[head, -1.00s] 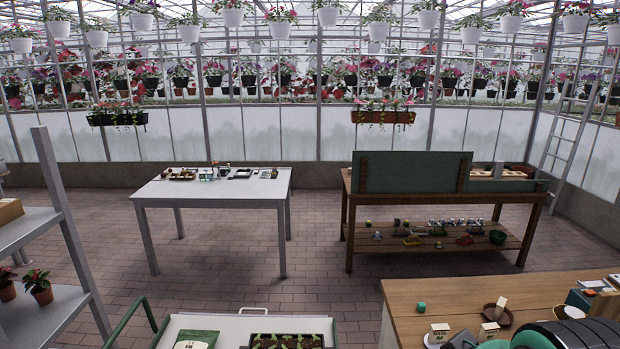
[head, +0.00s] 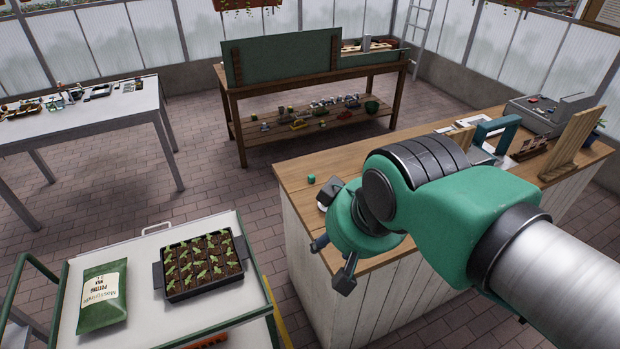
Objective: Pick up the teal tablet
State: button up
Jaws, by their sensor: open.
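A teal-edged object (head: 497,127), which looks like the teal tablet, stands on the wooden counter (head: 290,172) at the right. It is partly hidden behind my arm, so I cannot make out its full shape. My gripper (head: 332,262) is open and empty. It appears in front of the counter's left front edge, to the left of the teal-edged object and well apart from it.
A small teal cube (head: 311,179) sits on the counter's left end. A grey register-like box (head: 545,112) and a wooden board (head: 573,143) stand at its right. A cart (head: 150,245) with a seedling tray (head: 200,265) and potting mix bag (head: 103,297) is at left.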

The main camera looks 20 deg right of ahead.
dwell(0.7)
jog(key=w+d+f+m+p, duration=0.3)
jog(key=w+f+m+p, duration=0.1)
jog(key=w+m, duration=0.5)
jog(key=w+d+f+m+p, duration=0.35)
jog(key=w+m, duration=0.35)
jog(key=m, duration=0.3)
jog(key=d+f+m+p, duration=0.2)
jog(key=d+f+m, duration=0.2)
jog(key=f+m, duration=0.1)
jog(key=d+f+m+g+p, duration=0.1)
jog(key=d+f+m+p, duration=0.1)
jog(key=d+f+m, duration=0.2)
jog(key=d+f+m+g+p, duration=0.1)
jog(key=d+f+m+p, duration=0.2)
jog(key=m, duration=0.7)
jog(key=shift+w+d+f+h, duration=0.15)
jog(key=shift+d+f, duration=0.15)
jog(key=shift+f, duration=0.35)
jog(key=shift+w+d+f+h, duration=0.1)
jog(key=shift+d+f, duration=0.25)
jog(key=shift+f, duration=0.25)
jog(key=shift+w+d+f+h, duration=0.15)
jog(key=shift+d+f, duration=0.15)
jog(key=shift+f, duration=0.35)
jog(key=shift+b+x, duration=2.85)
jog(key=shift+x, duration=1.45)
